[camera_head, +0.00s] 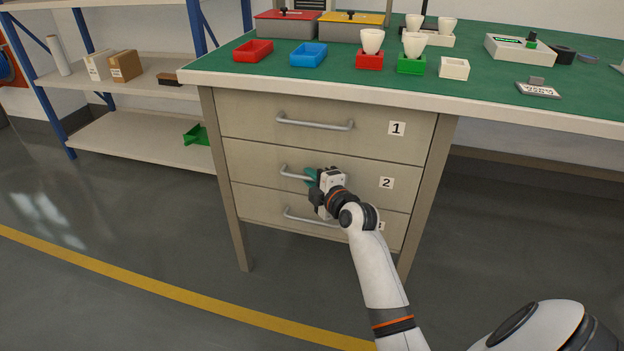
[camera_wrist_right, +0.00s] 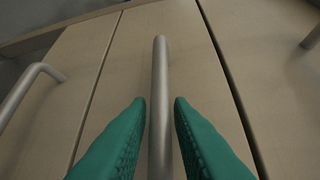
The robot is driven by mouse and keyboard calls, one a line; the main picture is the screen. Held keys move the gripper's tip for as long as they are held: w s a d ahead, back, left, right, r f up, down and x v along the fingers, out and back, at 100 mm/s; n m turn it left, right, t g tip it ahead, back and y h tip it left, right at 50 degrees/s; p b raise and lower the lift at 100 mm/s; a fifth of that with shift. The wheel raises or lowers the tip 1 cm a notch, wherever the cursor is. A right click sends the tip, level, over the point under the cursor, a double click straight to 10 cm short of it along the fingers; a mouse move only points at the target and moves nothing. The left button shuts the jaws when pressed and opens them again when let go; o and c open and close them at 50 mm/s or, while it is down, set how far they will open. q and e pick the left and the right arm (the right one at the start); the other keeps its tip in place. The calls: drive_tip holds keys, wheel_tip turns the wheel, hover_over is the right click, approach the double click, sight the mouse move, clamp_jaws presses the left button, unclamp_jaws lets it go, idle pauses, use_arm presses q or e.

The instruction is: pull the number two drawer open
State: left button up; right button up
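The number two drawer (camera_head: 255,169) is the middle one of the bench's three drawers, marked with a "2" label (camera_head: 386,183), and its front looks level with the others. Its bar handle (camera_head: 291,175) is partly hidden behind my right gripper (camera_head: 312,178). In the right wrist view the handle (camera_wrist_right: 159,80) runs between the two green fingers of my right gripper (camera_wrist_right: 160,105). A gap shows on each side of the bar, so the fingers are open around it and not pressed on it. My left gripper is not in view.
The number one drawer (camera_head: 240,115) is above and the bottom drawer (camera_head: 262,205) below, each with its own handle. A shelf (camera_head: 150,135) stands left. The floor in front is clear.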

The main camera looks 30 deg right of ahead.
clamp_jaws()
drive_tip(key=shift+s+a, duration=0.1)
